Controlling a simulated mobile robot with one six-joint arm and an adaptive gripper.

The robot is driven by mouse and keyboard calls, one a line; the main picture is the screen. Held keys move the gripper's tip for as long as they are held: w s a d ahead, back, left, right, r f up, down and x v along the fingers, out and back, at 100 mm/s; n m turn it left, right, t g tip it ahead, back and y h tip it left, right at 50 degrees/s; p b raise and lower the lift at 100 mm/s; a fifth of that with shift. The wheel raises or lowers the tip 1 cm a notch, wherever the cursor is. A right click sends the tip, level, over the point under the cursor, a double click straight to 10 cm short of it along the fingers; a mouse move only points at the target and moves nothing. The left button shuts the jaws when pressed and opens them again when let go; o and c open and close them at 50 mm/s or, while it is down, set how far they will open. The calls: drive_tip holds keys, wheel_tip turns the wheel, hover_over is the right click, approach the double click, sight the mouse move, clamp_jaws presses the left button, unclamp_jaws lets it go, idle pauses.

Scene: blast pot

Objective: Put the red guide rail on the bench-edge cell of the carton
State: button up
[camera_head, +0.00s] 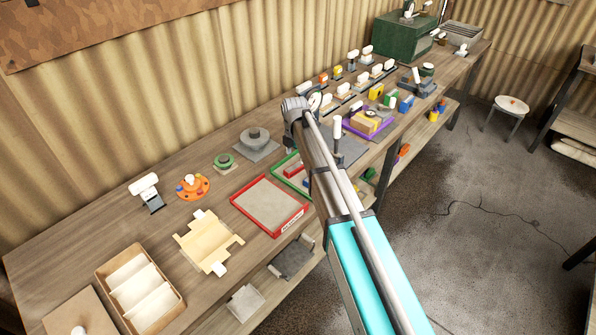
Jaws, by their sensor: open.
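The open brown carton (108,279) stands on the bench at the lower left. Pale slanted panels split it into cells, with one cell lying along its bench-edge side at the lower right. I see nothing red in the carton. A small red piece (294,171) lies in the green-rimmed tray, partly beside my arm; it may be the red guide rail, but it is too small to be sure. My arm reaches up from the lower right across the bench. I cannot make out my gripper's fingers; they seem hidden behind the arm.
A red-rimmed tray (249,187), a cream folded blank (208,244) and an orange disc with coloured knobs (190,187) lie between my arm and the carton. A purple tray (383,132) and several small parts crowd the right. Bare wood (70,238) shows behind the carton.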

sight(297, 165)
idle(0.4)
drive_tip(key=f+b, duration=0.3)
drive_tip(key=shift+w+d+f, duration=0.25)
drive_tip(key=shift+w+d, duration=0.05)
drive_tip(key=shift+f+b, duration=0.9)
drive_tip(key=shift+b, duration=0.2)
clamp_jaws()
